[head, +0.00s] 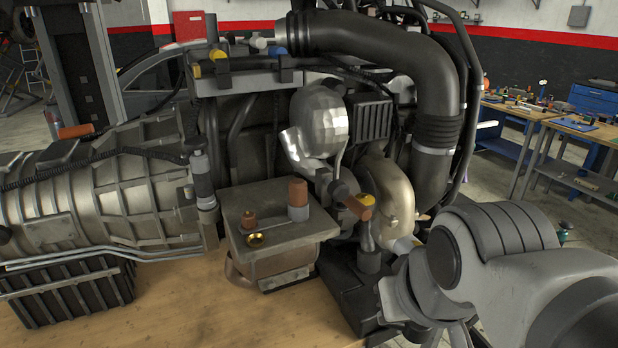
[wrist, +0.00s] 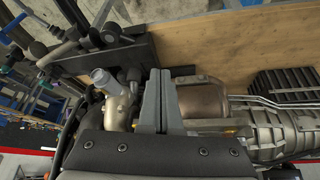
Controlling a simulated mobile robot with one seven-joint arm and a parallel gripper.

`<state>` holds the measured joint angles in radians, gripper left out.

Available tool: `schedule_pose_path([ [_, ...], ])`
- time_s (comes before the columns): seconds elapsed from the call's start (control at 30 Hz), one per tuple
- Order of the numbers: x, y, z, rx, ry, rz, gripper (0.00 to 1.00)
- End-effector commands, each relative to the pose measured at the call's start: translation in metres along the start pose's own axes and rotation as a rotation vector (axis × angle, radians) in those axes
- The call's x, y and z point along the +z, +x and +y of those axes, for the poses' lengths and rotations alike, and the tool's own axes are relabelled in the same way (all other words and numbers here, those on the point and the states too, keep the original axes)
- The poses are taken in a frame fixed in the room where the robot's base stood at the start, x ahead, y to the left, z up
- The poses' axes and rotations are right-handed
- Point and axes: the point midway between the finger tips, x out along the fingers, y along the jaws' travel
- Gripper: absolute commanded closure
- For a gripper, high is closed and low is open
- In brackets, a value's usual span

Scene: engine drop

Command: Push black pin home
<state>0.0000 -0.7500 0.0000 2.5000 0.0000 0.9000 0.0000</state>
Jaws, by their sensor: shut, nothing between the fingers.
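I cannot pick out the black pin with certainty in either view. A dark upright cylinder (head: 203,178) stands at the left of the engine in the head view. A metal plate (head: 290,240) on the engine's side carries a tall copper-brown cylinder (head: 298,199), a short brown peg (head: 249,221) and a gold ring (head: 256,239). My gripper (wrist: 158,74) is shut and empty in the wrist view, its fingers together in front of the engine's brown housing (wrist: 198,97). In the head view my arm is at lower right and the fingertips cannot be made out.
The engine has a large black hose (head: 440,120), a tan turbo housing (head: 388,195) and a ribbed gearbox (head: 100,195) crowding the space. A black finned box (head: 68,290) stands at left. The wooden table top (head: 200,318) is bare in front. Workbenches (head: 530,112) stand behind at right.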

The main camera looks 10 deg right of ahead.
Motion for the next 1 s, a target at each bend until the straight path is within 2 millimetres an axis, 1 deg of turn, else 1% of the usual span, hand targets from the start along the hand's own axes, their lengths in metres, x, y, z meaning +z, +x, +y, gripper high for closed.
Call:
schedule_pose_path([
  [0.07, -0.001, 0.000, 0.000, -0.001, 0.006, 0.001, 1.00],
  [0.17, -0.011, -0.005, 0.000, -0.024, 0.105, 0.011, 1.00],
  [0.27, -0.037, -0.016, 0.002, -0.083, 0.350, 0.033, 1.00],
  [0.4, -0.086, -0.039, 0.012, -0.204, 0.784, 0.071, 1.00],
  [0.5, -0.116, -0.057, 0.022, -0.291, 1.040, 0.089, 1.00],
  [0.6, -0.137, -0.070, 0.030, -0.356, 1.209, 0.101, 1.00],
  [0.7, -0.147, -0.076, 0.034, -0.391, 1.291, 0.104, 1.00],
  [0.77, -0.149, -0.075, 0.034, -0.397, 1.306, 0.102, 1.00],
  [0.87, -0.152, -0.065, 0.031, -0.397, 1.307, 0.100, 1.00],
  [1.0, -0.159, -0.040, 0.025, -0.395, 1.305, 0.096, 1.00],
])
